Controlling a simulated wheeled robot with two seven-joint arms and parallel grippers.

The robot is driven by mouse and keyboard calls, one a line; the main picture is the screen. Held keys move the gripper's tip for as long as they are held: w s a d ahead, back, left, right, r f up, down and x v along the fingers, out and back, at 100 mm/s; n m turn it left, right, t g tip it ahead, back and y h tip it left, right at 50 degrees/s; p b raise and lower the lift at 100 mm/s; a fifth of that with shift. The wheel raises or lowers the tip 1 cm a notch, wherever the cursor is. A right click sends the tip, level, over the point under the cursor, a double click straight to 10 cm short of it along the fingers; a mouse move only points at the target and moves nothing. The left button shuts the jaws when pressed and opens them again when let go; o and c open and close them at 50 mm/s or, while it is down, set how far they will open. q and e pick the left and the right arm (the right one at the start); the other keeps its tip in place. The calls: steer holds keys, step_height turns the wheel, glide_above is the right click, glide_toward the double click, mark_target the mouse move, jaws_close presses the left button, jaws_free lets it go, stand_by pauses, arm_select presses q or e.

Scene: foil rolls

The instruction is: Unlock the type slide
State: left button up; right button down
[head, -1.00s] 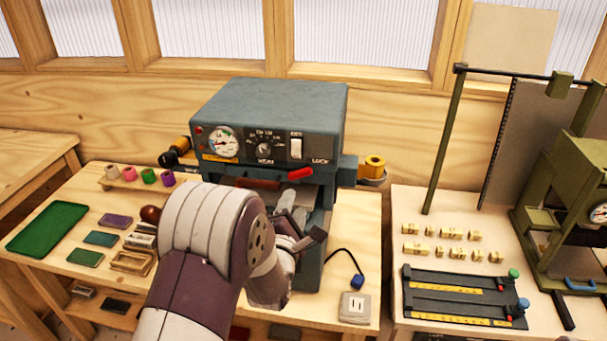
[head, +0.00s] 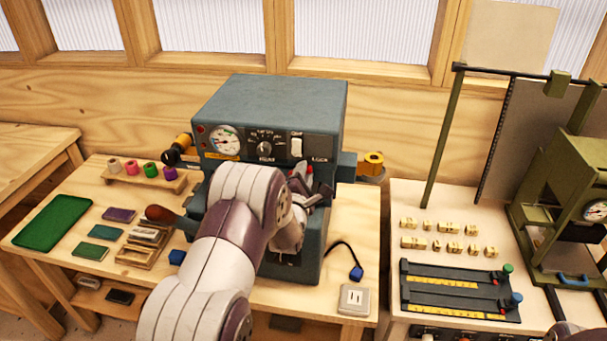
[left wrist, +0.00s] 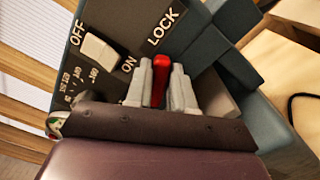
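The type slide's red lock lever (head: 309,168) is on the front of the grey-blue foil press (head: 270,105), under the LOCK label. My left gripper (head: 310,182) is at the press front, with its fingers around this lever. In the left wrist view the red lever (left wrist: 161,75) stands between the two grey fingertips (left wrist: 160,92), which sit close against both sides of it. The slide and lower press front are mostly hidden by my left arm. My right gripper is not in view.
A white ON/OFF switch (left wrist: 100,50) is beside the LOCK label. A gold foil roll (head: 373,163) sits at the press's right side. Brass type (head: 440,246) and an olive press (head: 565,195) stand right.

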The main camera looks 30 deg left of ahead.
arm_select(q)
jaws_close()
steer(key=m+b, duration=0.2)
steer(key=b, duration=0.1)
steer(key=m+b, duration=0.2)
steer(key=b, duration=0.1)
steer(key=shift+f, duration=0.3)
steer(key=shift+r+m, duration=0.15)
steer(key=shift+m, duration=0.45)
steer(key=shift+r, duration=0.15)
steer(key=o, duration=0.6)
jaws_free()
steer(key=shift+r, duration=0.1)
steer(key=shift+c, duration=0.2)
steer(key=b+v, duration=0.3)
steer(key=v, duration=1)
